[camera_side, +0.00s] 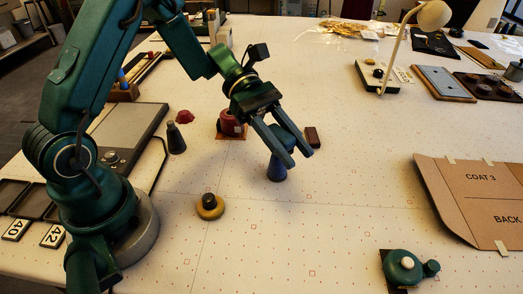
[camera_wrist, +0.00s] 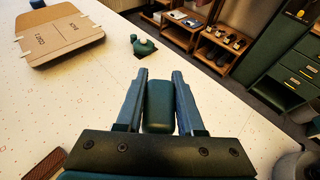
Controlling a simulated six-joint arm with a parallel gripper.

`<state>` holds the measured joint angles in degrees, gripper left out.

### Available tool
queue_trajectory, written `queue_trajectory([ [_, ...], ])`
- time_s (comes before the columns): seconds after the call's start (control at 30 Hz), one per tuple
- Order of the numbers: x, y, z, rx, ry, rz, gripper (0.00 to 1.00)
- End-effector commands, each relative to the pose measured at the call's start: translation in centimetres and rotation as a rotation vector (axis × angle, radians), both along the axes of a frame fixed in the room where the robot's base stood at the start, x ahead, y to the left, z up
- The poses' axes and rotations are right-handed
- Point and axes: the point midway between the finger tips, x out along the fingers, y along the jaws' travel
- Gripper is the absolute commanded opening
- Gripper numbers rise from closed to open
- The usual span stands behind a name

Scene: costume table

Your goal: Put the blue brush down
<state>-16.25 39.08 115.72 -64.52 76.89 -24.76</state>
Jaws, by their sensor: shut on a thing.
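A dark red block (camera_side: 312,137) and a red round thing (camera_side: 231,124) on an orange pad are close by. A yellow disc with a black knob (camera_side: 210,207) is front left. A cardboard pattern (camera_side: 480,205) lies right, a teal object (camera_side: 404,268) front right. Table between is clear.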

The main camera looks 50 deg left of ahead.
Motion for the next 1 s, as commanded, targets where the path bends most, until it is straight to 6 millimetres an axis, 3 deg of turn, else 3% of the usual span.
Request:
queue_trajectory([
  [0.2, 3.4, -0.3, -0.1, 0.001, 0.004, 0.281, 0.0],
  [0.47, 4.6, -0.2, -0.2, 0.002, 0.0, 0.433, 0.0],
  [0.63, 4.1, -2.0, -0.3, -0.001, 0.003, 0.416, 0.0],
  [1.0, 3.0, -8.4, -4.3, 0.003, 0.005, 0.408, 0.0],
])
